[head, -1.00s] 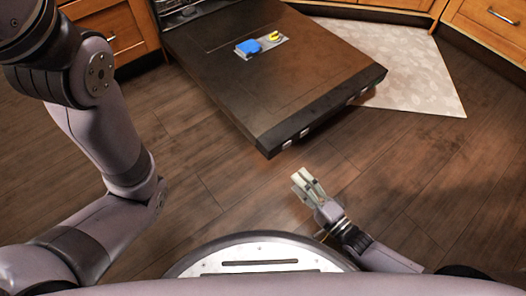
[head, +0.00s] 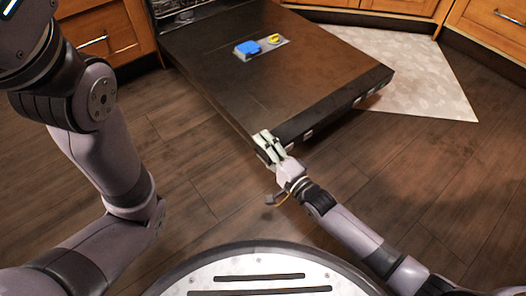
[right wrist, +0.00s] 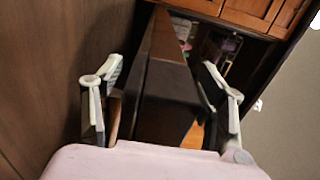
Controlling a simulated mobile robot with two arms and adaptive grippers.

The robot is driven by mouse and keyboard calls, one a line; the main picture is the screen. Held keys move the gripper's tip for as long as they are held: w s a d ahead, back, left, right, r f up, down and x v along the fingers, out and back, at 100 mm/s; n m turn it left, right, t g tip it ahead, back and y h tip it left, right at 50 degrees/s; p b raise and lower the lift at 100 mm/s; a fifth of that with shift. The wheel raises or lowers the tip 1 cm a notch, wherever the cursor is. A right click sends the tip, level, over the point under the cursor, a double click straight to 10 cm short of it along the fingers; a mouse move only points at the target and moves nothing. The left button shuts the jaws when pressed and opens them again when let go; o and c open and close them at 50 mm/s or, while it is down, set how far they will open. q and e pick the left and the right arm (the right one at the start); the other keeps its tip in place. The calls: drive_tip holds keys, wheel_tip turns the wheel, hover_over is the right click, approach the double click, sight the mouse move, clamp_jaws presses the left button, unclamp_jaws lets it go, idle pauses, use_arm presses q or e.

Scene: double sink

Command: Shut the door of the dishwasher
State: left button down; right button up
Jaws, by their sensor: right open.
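The dishwasher door (head: 300,85) is folded down open, its inner face up, low over the floor. A blue block and a yellow piece sit in a small recess on it. My right gripper (head: 266,140) is at the door's near left corner in the head view. In the right wrist view the open fingers (right wrist: 165,95) stand on either side of the door edge (right wrist: 168,100); I cannot tell whether they touch it. My left arm shows at the left of the head view, but its gripper is out of the picture.
Wooden cabinets (head: 105,28) flank the dishwasher opening at the left, with more at the upper right. A pale mat (head: 425,75) lies on the floor right of the door. The dark wood floor (head: 420,170) in front is clear.

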drive_tip(key=shift+w+a, duration=0.15)
drive_tip(key=shift+w, duration=0.05)
drive_tip(key=shift+c, duration=0.6)
clamp_jaws()
